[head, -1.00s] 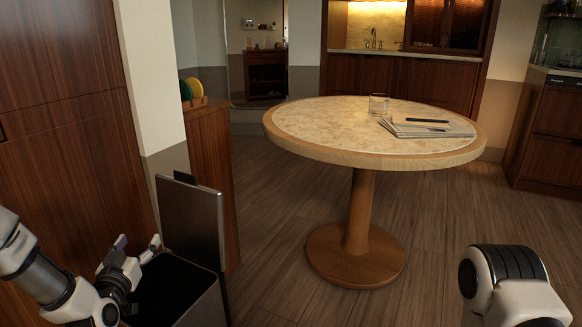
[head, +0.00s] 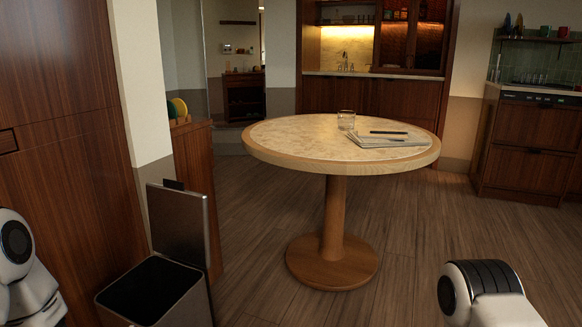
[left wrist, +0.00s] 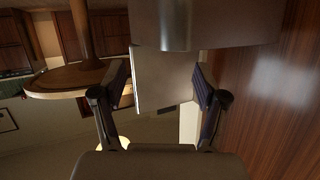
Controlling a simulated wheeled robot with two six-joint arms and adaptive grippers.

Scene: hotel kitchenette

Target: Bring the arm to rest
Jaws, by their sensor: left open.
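In the head view, only part of my left arm shows at the left edge; its gripper is outside that view. In the left wrist view, my left gripper (left wrist: 160,80) is open, with its two dark fingers apart and nothing between them. Beyond the fingers is a grey panel, which looks like the lid of the bin. My right arm shows at the lower right of the head view, and its gripper is out of frame.
A bin (head: 150,290) with its lid (head: 180,225) raised stands right of my left arm, dark inside. A wooden cabinet (head: 65,200) is at left. The floor between table and right arm is clear.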

